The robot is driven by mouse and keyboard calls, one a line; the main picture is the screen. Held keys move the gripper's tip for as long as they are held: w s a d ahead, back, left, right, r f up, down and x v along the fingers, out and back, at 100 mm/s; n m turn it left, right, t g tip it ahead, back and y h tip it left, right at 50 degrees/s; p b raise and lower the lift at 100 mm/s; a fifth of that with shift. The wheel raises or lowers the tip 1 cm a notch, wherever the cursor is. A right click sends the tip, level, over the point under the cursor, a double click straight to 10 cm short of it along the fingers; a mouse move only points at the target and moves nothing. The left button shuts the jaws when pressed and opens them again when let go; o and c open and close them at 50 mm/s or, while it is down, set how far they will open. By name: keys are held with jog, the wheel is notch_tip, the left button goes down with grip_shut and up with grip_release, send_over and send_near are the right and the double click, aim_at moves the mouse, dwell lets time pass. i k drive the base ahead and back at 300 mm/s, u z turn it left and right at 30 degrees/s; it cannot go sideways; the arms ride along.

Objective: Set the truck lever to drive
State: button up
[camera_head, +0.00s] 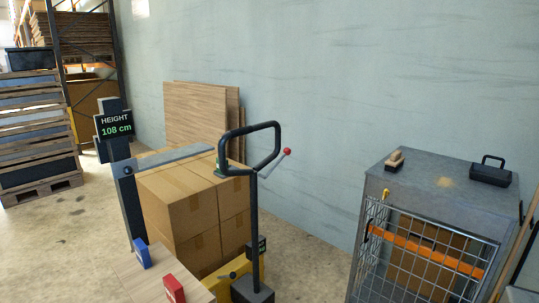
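The truck is a hand pallet truck with a yellow body (238,271) low in the middle of the view. Its dark upright handle (254,215) ends in a black loop grip (249,129). The truck lever, a thin grey rod with a red ball knob (287,152), sticks out to the right of the loop's base and slants up. I cannot read any lever position marks. A small dark box (259,247) with a greenish display sits low on the handle. My gripper is not in view.
Stacked cartons (190,205) stand behind and left of the truck, under a height gauge (114,123) reading 108 cm. Blue (141,252) and red (174,289) blocks sit on a board in front. A grey mesh cage (430,255) stands right. Floor shows between cage and truck.

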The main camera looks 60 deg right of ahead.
aim_at(287, 150)
jog(key=u, duration=0.85)
jog(key=k, duration=2)
jog(key=z, duration=0.75)
jog(key=i, duration=0.85)
jog(key=u, duration=0.1)
